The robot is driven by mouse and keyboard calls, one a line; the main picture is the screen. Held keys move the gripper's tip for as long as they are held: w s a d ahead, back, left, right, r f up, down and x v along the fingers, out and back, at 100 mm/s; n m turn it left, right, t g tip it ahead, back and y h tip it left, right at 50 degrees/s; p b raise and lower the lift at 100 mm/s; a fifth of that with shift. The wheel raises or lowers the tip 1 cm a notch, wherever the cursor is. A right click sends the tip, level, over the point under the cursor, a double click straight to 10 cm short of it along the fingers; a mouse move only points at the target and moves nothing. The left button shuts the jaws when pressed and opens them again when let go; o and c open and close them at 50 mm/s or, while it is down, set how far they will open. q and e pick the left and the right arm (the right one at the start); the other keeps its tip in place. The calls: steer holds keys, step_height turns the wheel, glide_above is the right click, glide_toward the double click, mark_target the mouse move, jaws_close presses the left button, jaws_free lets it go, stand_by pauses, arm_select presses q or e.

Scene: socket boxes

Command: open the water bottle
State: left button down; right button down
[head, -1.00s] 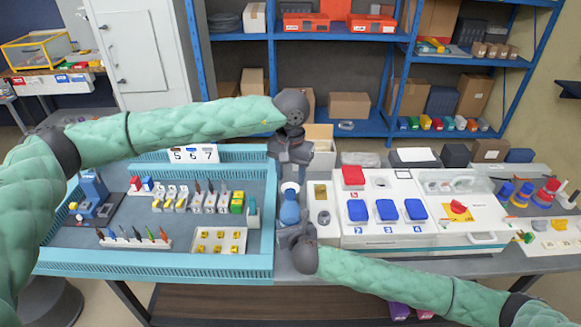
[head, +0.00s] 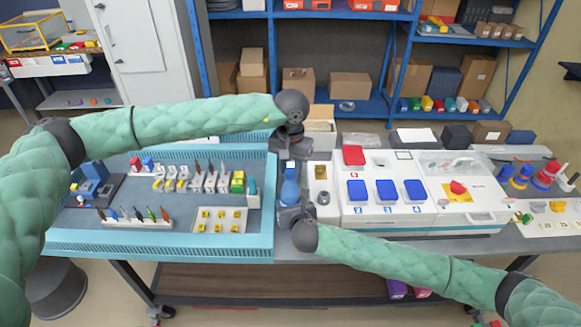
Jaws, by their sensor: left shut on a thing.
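The blue water bottle (head: 290,191) stands upright in the gap between the teal-rimmed tray and the white panel. My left gripper (head: 291,171) comes down over the bottle's top from behind and is shut on its cap, which the gripper hides. My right gripper (head: 291,207) is low at the front of the bottle, around or against its lower body. Its fingers are mostly hidden by its own wrist, so I cannot tell whether they are closed on the bottle.
The teal-rimmed tray (head: 160,247) with small parts lies to the left. The white panel (head: 415,216) with blue and red boxes is to the right. A small tray (head: 322,197) sits close beside the bottle. Blue shelves (head: 365,126) stand behind.

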arm_select(q)
steer(key=n, duration=2)
steer(key=shift+n, duration=0.4)
steer(key=n, duration=0.5)
steer(key=shift+n, duration=0.3)
steer(key=n, duration=0.8)
steer(key=shift+r+n, duration=0.1)
steer(key=shift+n, duration=0.2)
steer(key=n, duration=0.4)
arm_select(e)
steer(key=shift+a, duration=0.1)
arm_select(q)
steer(key=n, duration=0.4)
